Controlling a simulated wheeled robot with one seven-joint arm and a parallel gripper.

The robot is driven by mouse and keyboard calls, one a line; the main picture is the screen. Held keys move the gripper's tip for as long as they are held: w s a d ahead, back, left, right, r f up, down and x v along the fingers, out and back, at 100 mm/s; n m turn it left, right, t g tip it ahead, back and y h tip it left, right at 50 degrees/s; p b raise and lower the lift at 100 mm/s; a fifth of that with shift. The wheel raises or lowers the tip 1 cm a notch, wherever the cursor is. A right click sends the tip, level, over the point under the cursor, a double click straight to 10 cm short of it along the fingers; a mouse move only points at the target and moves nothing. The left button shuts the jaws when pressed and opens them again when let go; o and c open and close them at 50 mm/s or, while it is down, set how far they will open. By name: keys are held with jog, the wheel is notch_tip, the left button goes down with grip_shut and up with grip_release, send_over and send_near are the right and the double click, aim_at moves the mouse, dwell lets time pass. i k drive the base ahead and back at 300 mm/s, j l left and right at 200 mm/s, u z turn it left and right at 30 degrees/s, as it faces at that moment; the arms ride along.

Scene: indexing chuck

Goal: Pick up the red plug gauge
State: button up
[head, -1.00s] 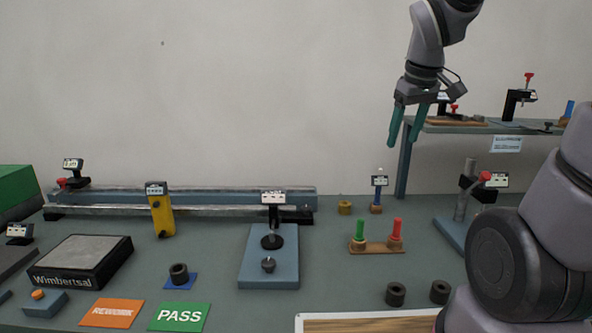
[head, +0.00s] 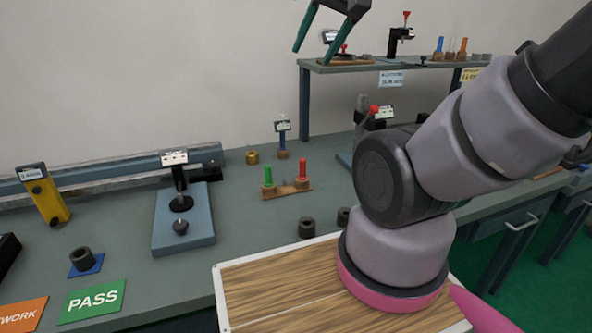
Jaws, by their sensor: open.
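The red plug gauge (head: 302,172) stands upright at the right end of a small wooden stand (head: 283,191) on the bench. A green plug gauge (head: 268,177) stands at the stand's left end. My gripper (head: 323,27) is at the top of the head view, above and behind the stand, partly cut off by the frame edge. Its two fingers are spread and no object shows between them. It is well apart from the red gauge.
Dark rings (head: 306,228) sit in front of the stand. A small display post (head: 282,139) and a brass ring (head: 252,157) stand behind it. A raised shelf (head: 345,65) with several tools is at the back right. A blue-based gauge (head: 183,222) is to the left.

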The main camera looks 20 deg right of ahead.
aim_at(302, 176)
jog(key=l+u, duration=0.1)
jog(key=u, duration=0.3)
jog(key=k+l+u, duration=0.1)
jog(key=u, duration=0.65)
jog(key=k+l+u, duration=0.1)
jog(key=u, duration=0.25)
jog(key=z, duration=1.6)
jog(key=i+l+u, duration=0.1)
